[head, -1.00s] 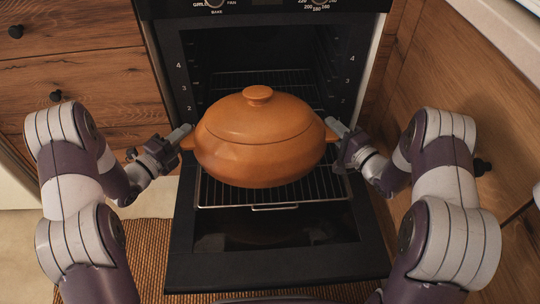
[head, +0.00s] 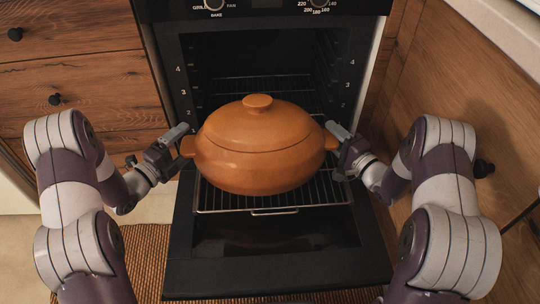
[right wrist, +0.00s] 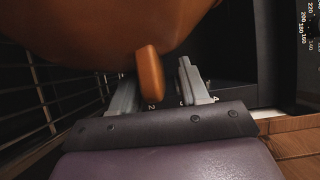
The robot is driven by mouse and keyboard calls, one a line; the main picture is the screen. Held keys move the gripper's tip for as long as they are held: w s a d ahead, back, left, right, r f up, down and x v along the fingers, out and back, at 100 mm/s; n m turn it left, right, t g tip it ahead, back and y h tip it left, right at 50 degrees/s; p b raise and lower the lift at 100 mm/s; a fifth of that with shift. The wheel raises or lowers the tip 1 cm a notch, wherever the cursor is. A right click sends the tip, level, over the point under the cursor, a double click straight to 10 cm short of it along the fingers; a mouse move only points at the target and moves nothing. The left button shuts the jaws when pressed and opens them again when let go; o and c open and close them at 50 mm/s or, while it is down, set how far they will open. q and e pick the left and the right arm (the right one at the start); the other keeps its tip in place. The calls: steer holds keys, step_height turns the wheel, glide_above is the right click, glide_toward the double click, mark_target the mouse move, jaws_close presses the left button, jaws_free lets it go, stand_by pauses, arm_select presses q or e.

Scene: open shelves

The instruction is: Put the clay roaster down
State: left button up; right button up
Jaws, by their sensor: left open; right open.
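The orange clay roaster (head: 258,165), with its domed lid and round knob (head: 258,103) on top, is upright over the pulled-out wire rack (head: 275,208) of the oven. It appears to rest on the rack, but its underside is hidden. My left gripper (head: 181,142) is open at the roaster's left handle (head: 188,148). My right gripper (head: 338,140) is open at the right handle. In the right wrist view, the handle (right wrist: 150,75) sits between the spread fingers of my right gripper (right wrist: 157,88), with a clear gap on the right finger's side.
The oven door (head: 275,272) is folded down in front. Wooden drawers (head: 85,85) with dark knobs are at the left. A wooden cabinet side (head: 450,90) with a knob stands close beyond my right arm. A woven mat (head: 143,255) lies on the floor.

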steer(key=shift+a, duration=0.1)
arm_select(q)
steer(key=v, duration=1.1)
steer(key=shift+s+a, duration=0.3)
arm_select(e)
steer(key=o, duration=0.8)
step_height(320, 180, up, 10)
steer(key=shift+r, duration=0.1)
